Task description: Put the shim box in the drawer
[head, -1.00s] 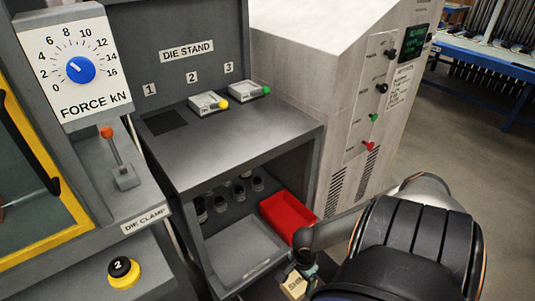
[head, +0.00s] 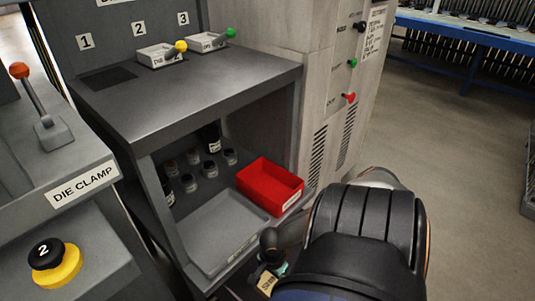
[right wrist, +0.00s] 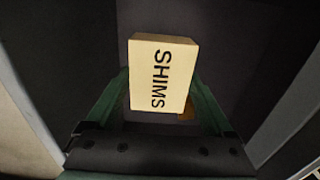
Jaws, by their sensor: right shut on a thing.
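The shim box is a small cream block marked SHIMS (right wrist: 163,72); in the head view the box (head: 266,284) shows at the bottom, partly cut off from sight by my gripper and arm. My right gripper (head: 273,272) is shut on it, and in the right wrist view its green fingers (right wrist: 160,103) lie on either side of the box. The box is held low in front of the die stand, below its shelf. Dark surfaces with paler edges lie around it in the wrist view; I cannot tell whether these are the drawer. My left gripper is not in view.
The die stand's open shelf holds a grey tray (head: 217,262), a red bin (head: 262,200) and several dark cylinders (head: 208,168). A yellow-based button (head: 62,275) and a lever (head: 36,98) are at left.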

